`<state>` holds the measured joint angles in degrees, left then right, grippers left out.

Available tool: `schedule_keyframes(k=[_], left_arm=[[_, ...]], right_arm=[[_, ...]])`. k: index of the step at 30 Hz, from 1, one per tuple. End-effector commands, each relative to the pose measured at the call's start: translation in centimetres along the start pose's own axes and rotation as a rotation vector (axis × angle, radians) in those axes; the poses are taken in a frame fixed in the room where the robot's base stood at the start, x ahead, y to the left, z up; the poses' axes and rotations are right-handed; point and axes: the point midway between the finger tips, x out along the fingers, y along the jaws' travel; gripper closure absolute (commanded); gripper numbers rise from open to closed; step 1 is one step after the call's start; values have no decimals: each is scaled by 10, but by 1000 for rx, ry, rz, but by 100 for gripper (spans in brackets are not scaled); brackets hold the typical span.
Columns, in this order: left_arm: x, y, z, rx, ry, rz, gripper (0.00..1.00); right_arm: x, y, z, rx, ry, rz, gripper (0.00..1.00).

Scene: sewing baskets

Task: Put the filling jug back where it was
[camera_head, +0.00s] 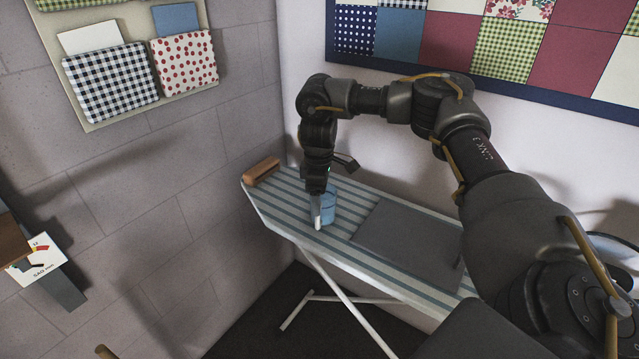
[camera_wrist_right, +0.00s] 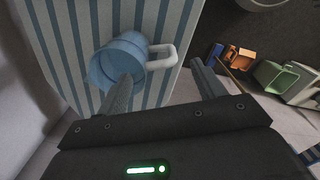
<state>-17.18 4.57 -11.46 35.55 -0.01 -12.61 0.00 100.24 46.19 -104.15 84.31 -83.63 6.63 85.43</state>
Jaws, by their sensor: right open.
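The filling jug (camera_head: 328,206) is light blue with a white handle. It stands on the blue-and-white striped ironing board (camera_head: 288,208), near the board's left end. My right gripper (camera_head: 317,192) points down right at the jug and partly covers it. In the right wrist view the jug (camera_wrist_right: 122,58) shows its round opening, with the handle to its right. There the fingers of my right gripper (camera_wrist_right: 160,76) are apart, with the handle between them in the picture. One finger overlaps the jug; I cannot tell whether they touch. My left gripper is not in view.
A brown wooden block (camera_head: 262,171) lies at the board's left end. A flat grey-blue piece (camera_head: 405,236) lies on the board right of the jug. Walls stand behind and left. Several small bins, one of them green (camera_wrist_right: 277,78), show at right in the wrist view.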

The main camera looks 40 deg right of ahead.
Motion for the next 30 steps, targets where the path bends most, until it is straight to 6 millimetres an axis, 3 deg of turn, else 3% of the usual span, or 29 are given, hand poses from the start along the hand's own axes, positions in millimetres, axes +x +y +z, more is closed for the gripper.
schedule_keyframes(k=[3, 9, 23, 26, 30], left_arm=[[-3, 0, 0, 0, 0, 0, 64], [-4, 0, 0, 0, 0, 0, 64], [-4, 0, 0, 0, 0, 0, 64], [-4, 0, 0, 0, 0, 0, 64], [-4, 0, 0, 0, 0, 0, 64]], right_arm=[[-22, 1, 0, -1, 1, 3, 31], [-37, 0, 0, 1, -1, 1, 31], [-36, -1, -3, -6, 3, -4, 31], [-20, -8, -22, -52, 38, -24, 31], [32, -39, -84, -186, 171, -96, 31]])
